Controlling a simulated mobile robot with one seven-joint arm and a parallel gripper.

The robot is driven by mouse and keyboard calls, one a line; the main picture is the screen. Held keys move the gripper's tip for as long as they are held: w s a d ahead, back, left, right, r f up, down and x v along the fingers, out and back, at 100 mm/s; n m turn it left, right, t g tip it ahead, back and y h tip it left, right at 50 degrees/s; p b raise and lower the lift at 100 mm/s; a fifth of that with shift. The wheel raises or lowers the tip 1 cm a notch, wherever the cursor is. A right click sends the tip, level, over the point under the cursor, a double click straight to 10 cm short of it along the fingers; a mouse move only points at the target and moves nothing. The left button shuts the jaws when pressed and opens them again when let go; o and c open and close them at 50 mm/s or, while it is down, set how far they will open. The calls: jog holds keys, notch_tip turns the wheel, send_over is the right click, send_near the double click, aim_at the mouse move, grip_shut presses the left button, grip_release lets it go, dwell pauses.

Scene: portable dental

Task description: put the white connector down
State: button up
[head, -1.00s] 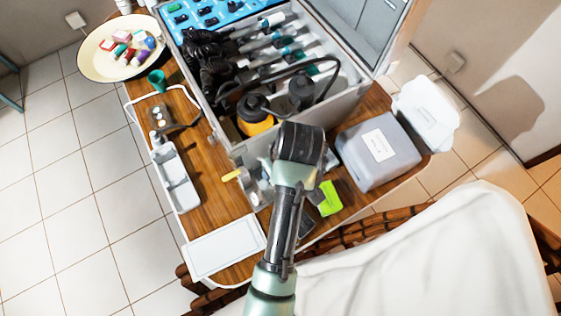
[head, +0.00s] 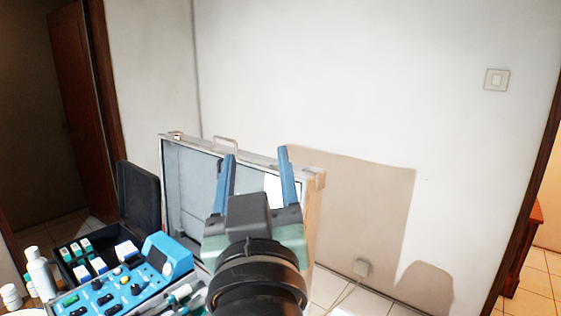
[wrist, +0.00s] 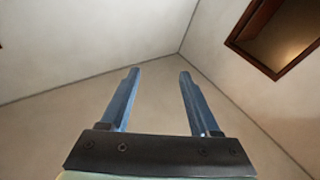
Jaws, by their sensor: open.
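My gripper (head: 256,154) is raised in front of the wall and the open case, with its two blue fingers pointing up and spread apart. In the wrist view my gripper (wrist: 160,73) is open, with only bare wall and ceiling between the fingers. I cannot pick out the white connector in either current view. A white patch shows behind the right finger in the head view, against the case lid; I cannot tell what it is.
The open case's lid (head: 187,190) stands upright behind my gripper. A blue control unit (head: 168,258), small boxes and a white bottle (head: 39,272) are at lower left. Free air surrounds the fingers.

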jog(key=s+d+r+m+t+h, duration=0.1)
jog(key=s+d+r+m+t, duration=0.1)
jog(key=s+r+t, duration=0.4)
jog(key=s+d+r, duration=0.1)
jog(key=s+r, duration=0.4)
jog(key=r, duration=0.3)
jog(key=shift+m+h, duration=0.4)
jog(key=shift+w+a+f, duration=0.1)
